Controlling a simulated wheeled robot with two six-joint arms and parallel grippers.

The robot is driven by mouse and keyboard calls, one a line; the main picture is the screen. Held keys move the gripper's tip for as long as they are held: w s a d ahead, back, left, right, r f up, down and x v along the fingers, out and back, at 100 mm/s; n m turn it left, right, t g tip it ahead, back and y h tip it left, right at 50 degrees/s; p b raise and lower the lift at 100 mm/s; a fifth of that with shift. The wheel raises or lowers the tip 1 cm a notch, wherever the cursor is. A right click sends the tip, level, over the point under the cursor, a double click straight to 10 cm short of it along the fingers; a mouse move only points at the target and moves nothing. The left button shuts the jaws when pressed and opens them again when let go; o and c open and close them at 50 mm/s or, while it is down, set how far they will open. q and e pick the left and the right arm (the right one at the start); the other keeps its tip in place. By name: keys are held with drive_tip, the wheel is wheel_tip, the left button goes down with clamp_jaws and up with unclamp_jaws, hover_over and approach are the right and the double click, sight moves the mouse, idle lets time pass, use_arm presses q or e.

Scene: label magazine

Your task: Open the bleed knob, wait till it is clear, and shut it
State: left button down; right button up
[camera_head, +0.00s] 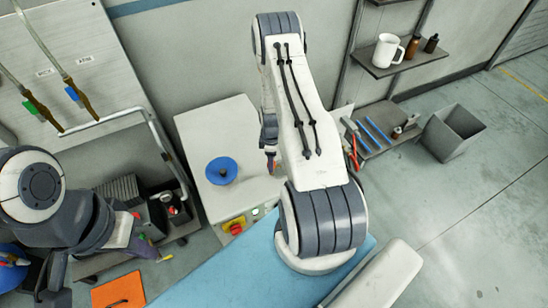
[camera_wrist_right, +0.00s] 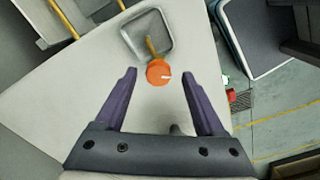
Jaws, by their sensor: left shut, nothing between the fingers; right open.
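The orange round knob (camera_wrist_right: 159,73) shows in the right wrist view, on a pale surface. A white mark on its face points to the right of the picture. A yellow piece (camera_wrist_right: 152,46) runs from it towards a grey square-rimmed recess or tray (camera_wrist_right: 168,33); I cannot tell if it is fluid or a solid part. My right gripper (camera_wrist_right: 158,85) is open, its purple fingers on either side of the knob's near side, with gaps to it. In the head view my right arm largely hides this spot. My left gripper (camera_head: 150,250) is shut and empty at the lower left.
A white cabinet (camera_head: 205,125) carries a blue round item (camera_head: 221,170) on top and a red-and-yellow switch (camera_head: 236,227) on its front. An orange sheet (camera_head: 118,291) lies lower left. A shelf with a white mug (camera_head: 387,50) and a grey bin (camera_head: 452,131) stand right.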

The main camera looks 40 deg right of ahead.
drive_tip(key=shift+f, duration=0.55)
clamp_jaws()
drive_tip(key=shift+w+d, duration=0.1)
drive_tip(key=shift+d, duration=0.2)
drive_tip(key=shift+a, duration=0.35)
